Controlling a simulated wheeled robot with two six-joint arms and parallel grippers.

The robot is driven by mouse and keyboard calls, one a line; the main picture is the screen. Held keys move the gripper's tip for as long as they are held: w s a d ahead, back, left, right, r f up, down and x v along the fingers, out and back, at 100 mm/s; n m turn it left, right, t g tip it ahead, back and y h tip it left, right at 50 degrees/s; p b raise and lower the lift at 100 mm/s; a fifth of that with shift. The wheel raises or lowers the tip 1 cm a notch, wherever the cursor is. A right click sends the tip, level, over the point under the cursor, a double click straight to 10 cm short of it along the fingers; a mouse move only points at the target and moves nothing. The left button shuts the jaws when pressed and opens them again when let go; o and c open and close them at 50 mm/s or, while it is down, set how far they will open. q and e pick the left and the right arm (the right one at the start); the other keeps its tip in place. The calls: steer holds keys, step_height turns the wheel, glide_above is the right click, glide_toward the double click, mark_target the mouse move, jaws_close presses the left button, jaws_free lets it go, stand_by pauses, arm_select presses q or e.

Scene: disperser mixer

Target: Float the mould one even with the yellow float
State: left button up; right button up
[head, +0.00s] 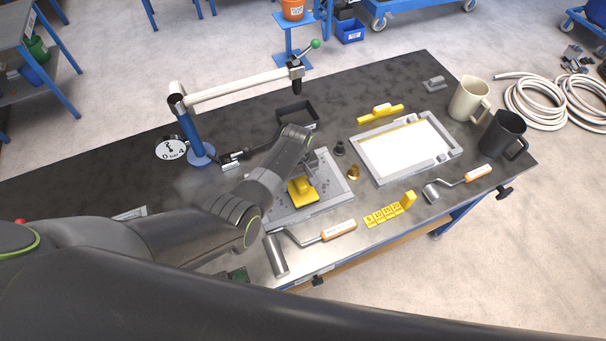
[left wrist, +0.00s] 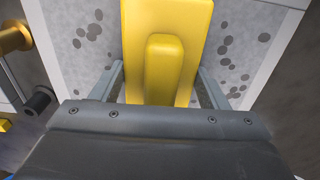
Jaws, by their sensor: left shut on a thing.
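The yellow float (head: 301,194) is at the grey, dark-speckled mould (head: 338,198) in the middle of the table in the head view. My left gripper (head: 307,168) is above the float and shut on its raised handle. In the left wrist view the float's handle (left wrist: 165,70) sits between the two fingers, with its flat yellow plate (left wrist: 160,15) beyond. Dark patches show on the mould's pale surface (left wrist: 230,35) on both sides. I cannot tell whether the float touches the surface. My right gripper is out of view.
A second framed mould (head: 368,160) with a smooth white surface lies to the right, a yellow float (head: 381,112) behind it. A blue-posted stand (head: 190,130) rises behind my left arm.

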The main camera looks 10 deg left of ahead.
arm_select(q)
steer(key=shift+w+r+p, duration=0.1)
steer(key=shift+r+p, duration=1)
steer(key=shift+r, duration=1.85)
